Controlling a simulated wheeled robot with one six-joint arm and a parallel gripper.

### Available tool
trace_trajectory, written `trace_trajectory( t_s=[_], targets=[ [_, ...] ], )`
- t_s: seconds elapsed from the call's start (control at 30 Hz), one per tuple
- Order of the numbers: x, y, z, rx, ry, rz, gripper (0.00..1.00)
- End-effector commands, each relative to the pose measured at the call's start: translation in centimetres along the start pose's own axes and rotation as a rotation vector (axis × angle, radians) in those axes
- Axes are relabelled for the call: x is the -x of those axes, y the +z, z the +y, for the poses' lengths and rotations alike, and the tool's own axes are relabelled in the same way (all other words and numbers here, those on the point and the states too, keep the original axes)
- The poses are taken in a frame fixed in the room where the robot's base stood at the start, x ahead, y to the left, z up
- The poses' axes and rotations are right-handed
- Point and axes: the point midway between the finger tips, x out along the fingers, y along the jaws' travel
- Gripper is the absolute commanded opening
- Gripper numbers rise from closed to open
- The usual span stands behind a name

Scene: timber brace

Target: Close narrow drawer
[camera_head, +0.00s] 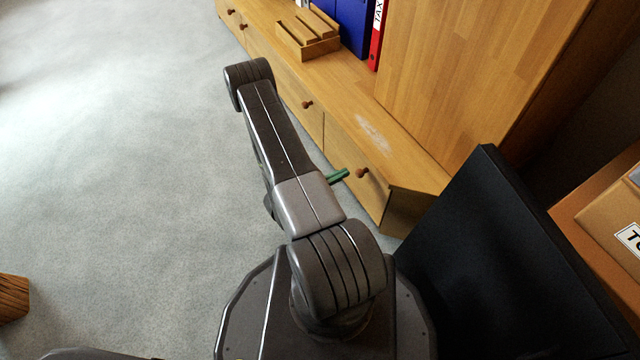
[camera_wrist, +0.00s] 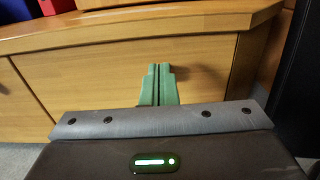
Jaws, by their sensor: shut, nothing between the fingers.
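A low wooden cabinet (camera_head: 428,178) runs along the wall, with several round-knobbed drawers in its front. The nearest drawer front (camera_head: 345,152) has a brown knob (camera_head: 362,173); its front also shows in the wrist view (camera_wrist: 95,85). Another drawer front (camera_head: 296,92) lies farther along. I cannot tell which is the narrow drawer, and no clear gap shows. My gripper (camera_head: 340,175) has green fingers, shut and empty, just left of the nearest knob. In the wrist view the fingers (camera_wrist: 158,72) point at the drawer front; touching or apart is unclear.
A wooden organizer (camera_head: 308,42), blue binders (camera_head: 352,22) and a red binder (camera_head: 377,35) stand on the cabinet. A large black panel (camera_head: 480,260) and cardboard boxes (camera_head: 605,215) are at the right.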

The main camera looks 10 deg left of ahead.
Motion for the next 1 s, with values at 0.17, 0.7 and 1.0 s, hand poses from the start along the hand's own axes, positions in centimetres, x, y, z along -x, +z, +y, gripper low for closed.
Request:
trace_trajectory(
  t_s=[0.17,0.7,1.0],
  targets=[
    [2.5,0.1,0.1,0.002,0.006,0.0,0.0],
    [6.3,-0.1,-0.1,0.003,0.001,0.001,0.0],
    [6.3,-0.1,-0.1,0.003,0.001,0.001,0.0]
  ],
)
